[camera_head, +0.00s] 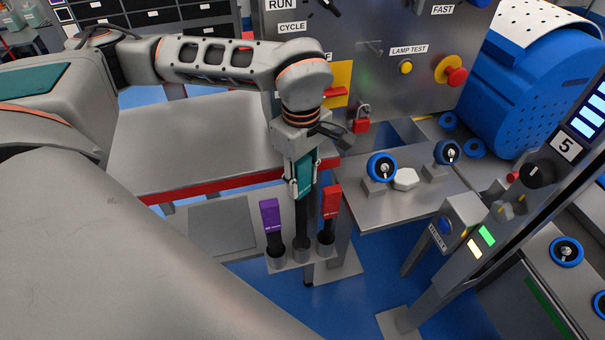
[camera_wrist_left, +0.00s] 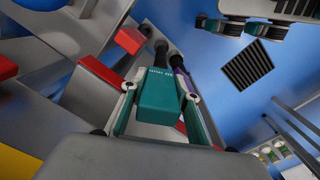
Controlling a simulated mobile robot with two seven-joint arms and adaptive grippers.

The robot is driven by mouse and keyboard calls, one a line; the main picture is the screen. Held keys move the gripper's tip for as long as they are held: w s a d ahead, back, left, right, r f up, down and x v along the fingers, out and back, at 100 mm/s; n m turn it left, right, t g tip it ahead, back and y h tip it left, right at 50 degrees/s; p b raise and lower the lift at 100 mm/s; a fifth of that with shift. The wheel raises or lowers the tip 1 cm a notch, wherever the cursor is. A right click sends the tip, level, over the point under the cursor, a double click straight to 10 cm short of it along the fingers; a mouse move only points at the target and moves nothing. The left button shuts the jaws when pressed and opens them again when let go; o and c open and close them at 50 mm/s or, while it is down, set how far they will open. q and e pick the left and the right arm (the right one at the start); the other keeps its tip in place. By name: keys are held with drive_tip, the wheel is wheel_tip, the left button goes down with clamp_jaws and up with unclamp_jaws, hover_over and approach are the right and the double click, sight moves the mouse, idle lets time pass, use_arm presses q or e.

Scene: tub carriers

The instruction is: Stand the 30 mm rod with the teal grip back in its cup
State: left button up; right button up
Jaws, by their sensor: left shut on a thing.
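The teal grip (camera_head: 304,172) of the rod is held between the fingers of my left gripper (camera_head: 303,184), which is shut on it. Its dark shaft (camera_head: 301,215) points down toward the middle of the cup holder (camera_head: 290,266), between the two other rods. I cannot tell whether its lower end is inside the middle cup or just above it. In the left wrist view the teal grip (camera_wrist_left: 160,95) sits between the two fingertips (camera_wrist_left: 160,90) and hides most of its shaft. My right gripper is not in view.
A purple-grip rod (camera_head: 270,215) stands in the left cup and a red-grip rod (camera_head: 330,202) in the right cup, both close to the held rod. A grey table with a red edge (camera_head: 215,183) lies behind. A bench with blue handwheels (camera_head: 381,167) is at right.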

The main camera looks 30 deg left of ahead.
sight(302, 205)
use_arm(q)
drive_tip(key=shift+f+b, duration=0.75)
drive_tip(key=shift+f, duration=0.9)
drive_tip(key=shift+f+b, duration=1.45)
drive_tip(key=shift+f, duration=1.85)
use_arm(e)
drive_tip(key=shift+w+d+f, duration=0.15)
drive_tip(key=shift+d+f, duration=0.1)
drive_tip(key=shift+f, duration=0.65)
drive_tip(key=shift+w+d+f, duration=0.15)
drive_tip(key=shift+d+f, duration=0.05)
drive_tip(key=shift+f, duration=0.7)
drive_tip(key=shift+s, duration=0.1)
use_arm(q)
drive_tip(key=o, duration=1.2)
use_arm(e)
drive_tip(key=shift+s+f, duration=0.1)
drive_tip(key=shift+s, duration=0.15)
use_arm(q)
drive_tip(key=shift+r, duration=0.2)
wheel_tip(302, 205, up, 12)
drive_tip(key=shift+s+f, duration=0.1)
drive_tip(key=shift+f, duration=0.05)
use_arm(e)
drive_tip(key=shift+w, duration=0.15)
